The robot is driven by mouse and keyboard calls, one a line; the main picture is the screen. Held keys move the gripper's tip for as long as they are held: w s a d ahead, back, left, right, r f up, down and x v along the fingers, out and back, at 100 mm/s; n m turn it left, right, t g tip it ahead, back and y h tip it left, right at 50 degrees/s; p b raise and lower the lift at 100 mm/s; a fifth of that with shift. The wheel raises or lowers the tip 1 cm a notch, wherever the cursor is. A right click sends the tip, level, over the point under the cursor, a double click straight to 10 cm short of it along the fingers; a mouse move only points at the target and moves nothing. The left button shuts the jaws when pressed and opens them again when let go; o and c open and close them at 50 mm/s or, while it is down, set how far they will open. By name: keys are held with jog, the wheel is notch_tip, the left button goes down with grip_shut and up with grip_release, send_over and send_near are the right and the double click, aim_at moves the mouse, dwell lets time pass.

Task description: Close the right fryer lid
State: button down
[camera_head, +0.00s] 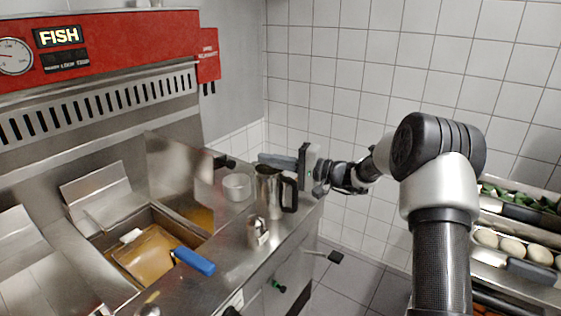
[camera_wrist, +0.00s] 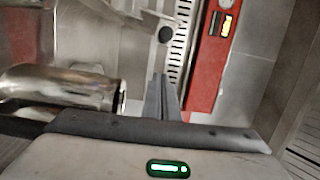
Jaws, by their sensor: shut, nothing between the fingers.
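The right fryer lid (camera_head: 178,168) is a shiny metal panel. It stands raised and tilted back over the right vat, where some orange oil (camera_head: 200,216) shows. A dark knob (camera_head: 222,162) sticks out at the lid's right side; a round dark knob also shows in the wrist view (camera_wrist: 166,34), beyond the fingertips. My gripper (camera_head: 264,159) is shut and empty, to the right of the lid and apart from it, above the far right end of the counter. Its closed fingers show in the wrist view (camera_wrist: 160,84).
A metal pitcher (camera_head: 267,188) with a black handle stands just below my gripper. A round container (camera_head: 237,186) and a small metal cup (camera_head: 257,233) stand nearby. A blue-handled basket (camera_head: 195,262) sits in the left vat. Food trays (camera_head: 520,215) are at right.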

jog(key=s+a, duration=0.1)
jog(key=a, duration=0.5)
jog(key=shift+p, duration=0.45)
jog(key=shift+s+a+b, duration=0.1)
jog(key=shift+s+b, duration=0.1)
jog(key=shift+b, duration=0.2)
